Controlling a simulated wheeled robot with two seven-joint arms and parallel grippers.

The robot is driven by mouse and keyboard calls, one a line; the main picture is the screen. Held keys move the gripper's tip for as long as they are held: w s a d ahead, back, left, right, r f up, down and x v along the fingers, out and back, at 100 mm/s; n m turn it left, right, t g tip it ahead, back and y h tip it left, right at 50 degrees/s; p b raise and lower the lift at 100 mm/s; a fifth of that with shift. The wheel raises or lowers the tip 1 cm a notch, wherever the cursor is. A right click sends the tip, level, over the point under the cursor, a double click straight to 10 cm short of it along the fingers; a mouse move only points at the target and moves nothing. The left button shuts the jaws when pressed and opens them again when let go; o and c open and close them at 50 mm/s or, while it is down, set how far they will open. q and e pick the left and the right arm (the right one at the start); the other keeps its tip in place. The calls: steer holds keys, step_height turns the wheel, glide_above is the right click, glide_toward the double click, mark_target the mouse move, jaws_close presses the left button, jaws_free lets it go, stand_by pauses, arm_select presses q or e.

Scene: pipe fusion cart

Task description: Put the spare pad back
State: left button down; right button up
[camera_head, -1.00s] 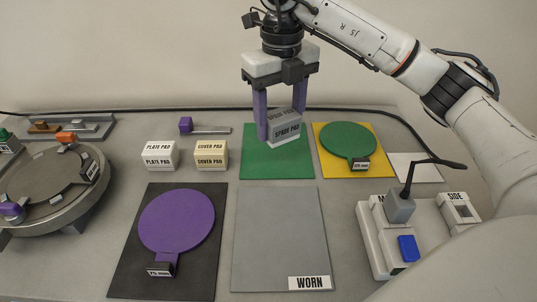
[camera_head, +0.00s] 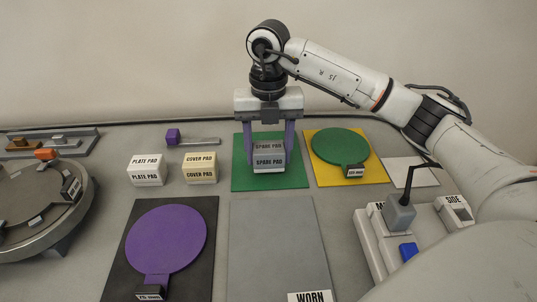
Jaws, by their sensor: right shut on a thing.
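The spare pad (camera_head: 269,161) is a grey block labelled SPARE PAD on its top and front. It is over the green mat (camera_head: 242,178) at the back middle, low down and apparently at the mat's surface; whether it touches is hard to tell. My right gripper (camera_head: 269,150) points down with its purple fingers on the left and right sides of the pad, shut on it. My left gripper is not in view.
The white plate pad (camera_head: 146,170) and cream cover pad (camera_head: 200,168) stand left of the green mat. A yellow mat (camera_head: 375,172) with a green disc (camera_head: 340,146) lies right. A grey WORN mat (camera_head: 272,245) and purple disc (camera_head: 166,239) lie in front.

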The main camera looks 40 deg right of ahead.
mark_target(269, 146)
steer(key=shift+f, duration=0.6)
steer(key=shift+f, duration=0.15)
steer(key=o, duration=0.9)
steer(key=shift+o, duration=0.2)
step_height(269, 146, up, 12)
steer(key=shift+r+p, duration=0.15)
steer(key=shift+p, duration=0.55)
